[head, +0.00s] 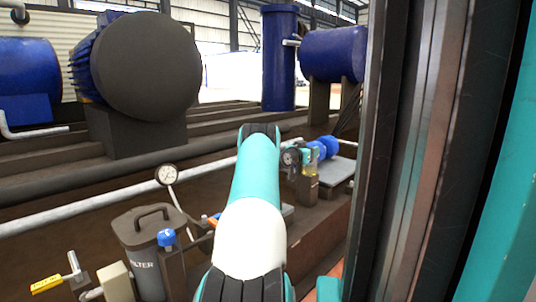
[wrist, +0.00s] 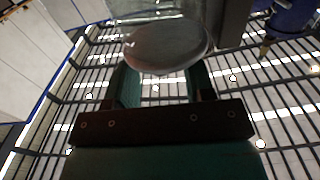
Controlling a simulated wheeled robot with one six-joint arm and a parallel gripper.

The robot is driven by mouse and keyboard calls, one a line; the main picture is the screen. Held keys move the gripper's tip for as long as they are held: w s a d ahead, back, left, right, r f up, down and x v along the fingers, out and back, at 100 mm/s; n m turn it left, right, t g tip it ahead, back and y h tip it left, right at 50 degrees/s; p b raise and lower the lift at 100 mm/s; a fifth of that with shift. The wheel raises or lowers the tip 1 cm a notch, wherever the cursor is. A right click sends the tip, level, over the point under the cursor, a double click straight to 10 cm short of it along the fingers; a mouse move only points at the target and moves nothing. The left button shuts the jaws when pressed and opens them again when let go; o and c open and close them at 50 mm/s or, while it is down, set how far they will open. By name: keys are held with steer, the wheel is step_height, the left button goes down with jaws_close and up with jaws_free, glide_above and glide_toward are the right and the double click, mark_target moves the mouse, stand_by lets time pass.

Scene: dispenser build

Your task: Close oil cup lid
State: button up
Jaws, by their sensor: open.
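In the wrist view, a round, shiny, translucent disc (wrist: 168,52), which looks like the oil cup lid, is ahead of my gripper (wrist: 163,80). My gripper's two green fingers are apart, one on each side below the disc. The disc overlaps the fingertips in the picture, and I cannot tell whether they touch. My gripper is mostly hidden there, and the lid cannot be made out.
A blue motor (head: 324,147) and grey plate (head: 334,172) are just right of the cup. A filter housing (head: 137,245), a round gauge (head: 167,175) and a yellow-handled valve (head: 46,284) are at the left. A long pipe (head: 100,210) runs behind. A dark column fills the right side.

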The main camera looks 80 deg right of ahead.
steer(key=p+v, duration=0.4)
steer(key=v, duration=1.3)
steer(key=shift+s, duration=0.1)
